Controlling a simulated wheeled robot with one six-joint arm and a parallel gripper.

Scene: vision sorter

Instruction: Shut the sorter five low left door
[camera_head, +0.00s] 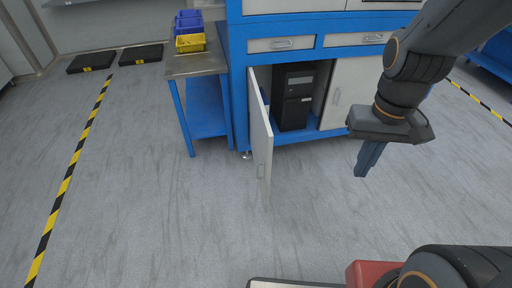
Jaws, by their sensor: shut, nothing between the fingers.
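The low left door (261,140) of the blue sorter cabinet (237,62) stands open. The open compartment shows a black computer-like box (296,97) inside. The right low door (346,93) is closed. My gripper (366,160) is shut and empty, pointing down, to the right of the open door and apart from it, in front of the right low door.
A small blue side table (198,67) with yellow (190,43) and blue bins stands just left of the cabinet. Drawers (282,44) sit above the doors. Black mats (140,55) lie at the far left. Grey floor left of the door is clear, with yellow-black tape.

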